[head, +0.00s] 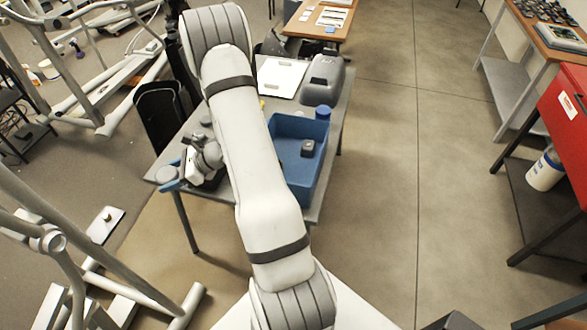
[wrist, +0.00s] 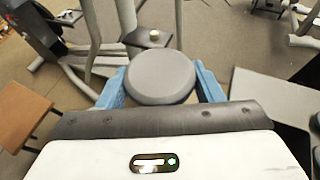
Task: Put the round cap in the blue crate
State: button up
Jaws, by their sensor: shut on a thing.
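The round cap (wrist: 160,76) is a smooth grey disc, seen face on in the wrist view. My gripper (head: 169,179) is shut on it, with a blue finger on either side of its rim. In the head view my gripper is at the left edge of the table, left of the blue crate, and the cap is hard to make out there. The blue crate (head: 297,196) is an open box on the right part of the table. A small dark square part (head: 308,147) lies inside it. My arm hides the crate's left side.
The grey table (head: 337,120) also carries a white board (head: 281,77), a dark grey case (head: 323,79) and a blue round container (head: 323,112) behind the crate. Gym machine frames (head: 100,95) stand to the left.

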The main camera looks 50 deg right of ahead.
aim_at(309, 171)
jog(key=u, duration=0.1)
jog(key=i, duration=0.15)
jog(key=z, duration=2.5)
jog(key=i, duration=0.35)
jog(key=u, duration=0.55)
jog(key=k, duration=0.55)
jog(key=z, duration=0.3)
jog(key=i, duration=0.55)
jog(key=u, duration=0.1)
